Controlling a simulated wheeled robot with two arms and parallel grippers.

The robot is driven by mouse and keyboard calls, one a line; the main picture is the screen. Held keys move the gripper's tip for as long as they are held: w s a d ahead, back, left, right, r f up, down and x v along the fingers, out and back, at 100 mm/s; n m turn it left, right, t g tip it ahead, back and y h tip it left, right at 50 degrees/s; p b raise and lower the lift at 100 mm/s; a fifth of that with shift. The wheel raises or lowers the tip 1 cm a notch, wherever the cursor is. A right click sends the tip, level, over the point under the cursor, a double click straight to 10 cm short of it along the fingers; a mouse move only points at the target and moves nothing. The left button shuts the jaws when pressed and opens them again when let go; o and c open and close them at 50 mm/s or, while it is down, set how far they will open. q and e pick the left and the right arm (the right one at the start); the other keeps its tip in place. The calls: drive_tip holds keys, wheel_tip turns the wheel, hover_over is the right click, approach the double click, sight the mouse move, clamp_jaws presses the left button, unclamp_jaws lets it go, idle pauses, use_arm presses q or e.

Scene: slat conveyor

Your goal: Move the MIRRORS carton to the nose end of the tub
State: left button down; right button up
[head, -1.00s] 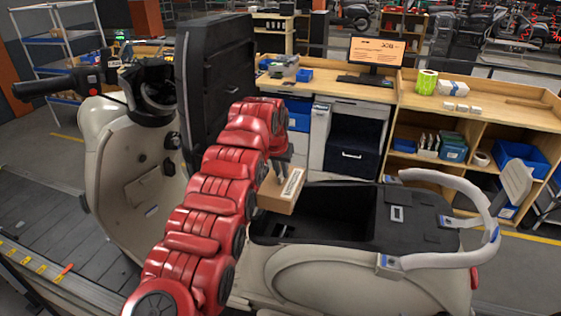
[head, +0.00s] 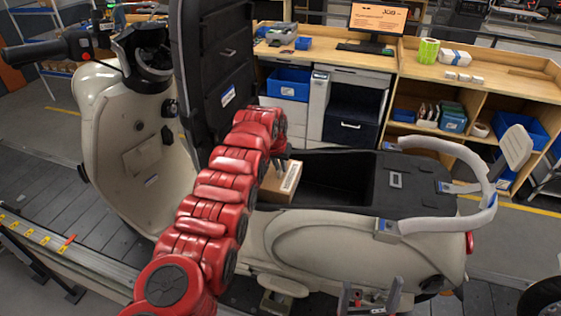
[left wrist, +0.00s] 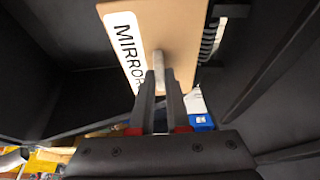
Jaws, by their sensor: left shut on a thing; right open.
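The MIRRORS carton (head: 280,192) is a small brown box with a white label. It is at the left end of the scooter's open black tub (head: 338,178); I cannot tell whether it touches the tub. My left gripper (head: 283,166) is shut on it from above. In the left wrist view the carton (left wrist: 178,30) is between the fingertips, its label reading "MIRROR" with the end cut off, and dark walls stand on both sides. My right gripper (head: 370,299) is open and empty at the bottom edge, in front of the scooter body.
The raised black seat (head: 212,70) stands upright just left of the tub. A grey grab rail (head: 440,148) curves around the right rear. Behind is a wooden bench (head: 480,75) with a monitor and blue bins. The conveyor rail (head: 70,255) runs at lower left.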

sight(280, 179)
use_arm(q)
wheel_tip(280, 179, down, 4)
drive_tip(key=shift+r+b, duration=0.1)
drive_tip(key=shift+b, duration=0.8)
drive_tip(key=shift+f+b, duration=0.4)
drive_tip(key=shift+f, duration=0.6)
drive_tip(key=shift+f, duration=0.15)
drive_tip(key=shift+f+b, duration=0.45)
drive_tip(key=shift+b, duration=0.1)
drive_tip(key=c, duration=0.8)
unclamp_jaws()
drive_tip(key=shift+r, duration=0.1)
